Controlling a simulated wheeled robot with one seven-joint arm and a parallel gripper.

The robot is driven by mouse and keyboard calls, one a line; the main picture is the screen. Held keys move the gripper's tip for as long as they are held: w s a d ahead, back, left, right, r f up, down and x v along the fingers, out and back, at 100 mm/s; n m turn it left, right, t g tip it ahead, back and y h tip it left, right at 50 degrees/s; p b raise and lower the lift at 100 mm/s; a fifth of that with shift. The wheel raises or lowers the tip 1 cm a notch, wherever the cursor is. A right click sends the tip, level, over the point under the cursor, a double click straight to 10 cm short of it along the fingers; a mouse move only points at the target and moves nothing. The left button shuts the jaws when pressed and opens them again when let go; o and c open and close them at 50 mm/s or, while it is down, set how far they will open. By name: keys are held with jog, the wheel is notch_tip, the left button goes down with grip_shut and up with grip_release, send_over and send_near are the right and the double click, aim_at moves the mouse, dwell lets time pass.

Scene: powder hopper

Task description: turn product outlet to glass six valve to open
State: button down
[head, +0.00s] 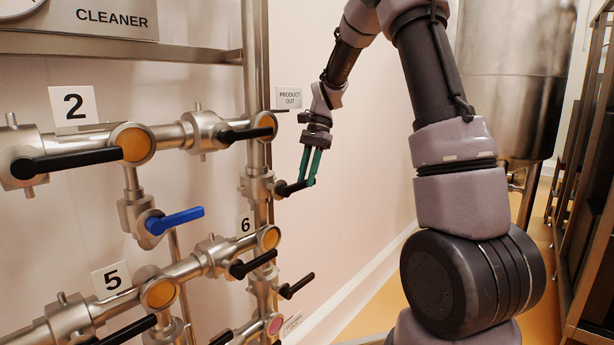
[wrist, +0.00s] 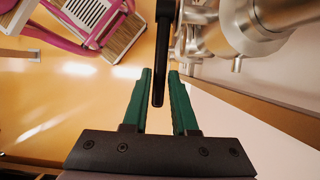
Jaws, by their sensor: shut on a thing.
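My gripper (head: 310,180) has green fingers and reaches down to the vertical pipe. It is shut on a black valve handle (head: 288,190), which sticks out to the right from a steel valve (head: 257,187). This valve sits above and right of the "6" label (head: 245,222) and below the "PRODUCT OUT" sign (head: 289,97). In the wrist view, the handle (wrist: 159,70) runs between the two fingers (wrist: 160,78). The fingers partly hide the handle's end in the head view.
Several other black handles and a blue handle (head: 174,220) project from the pipes at left. A black handle (head: 297,286) is below. A steel tank (head: 508,75) and a dark rack (head: 590,200) stand at right. A pink-framed step stool (wrist: 95,25) shows in the wrist view.

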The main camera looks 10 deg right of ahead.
aim_at(303, 181)
dwell(0.4)
jog(key=shift+s+a+r+t+h, duration=0.1)
jog(key=shift+a+r+t+h, duration=0.1)
jog(key=shift+r+t+h, duration=0.15)
jog(key=shift+s+a+r+t+h, duration=0.15)
jog(key=shift+r+t+h, duration=0.1)
jog(key=shift+r+h, duration=0.2)
jog(key=shift+s+a+r+t+h, duration=0.1)
jog(key=shift+a+r+t+h, duration=0.05)
jog(key=shift+r+t+h, duration=0.35)
jog(key=shift+s+a+r+t+h, duration=0.1)
jog(key=shift+r+t+h, duration=0.25)
jog(key=shift+h, duration=0.25)
jog(key=c, duration=0.7)
grip_release()
notch_tip(303, 181, up, 11)
jog(key=shift+f, duration=0.15)
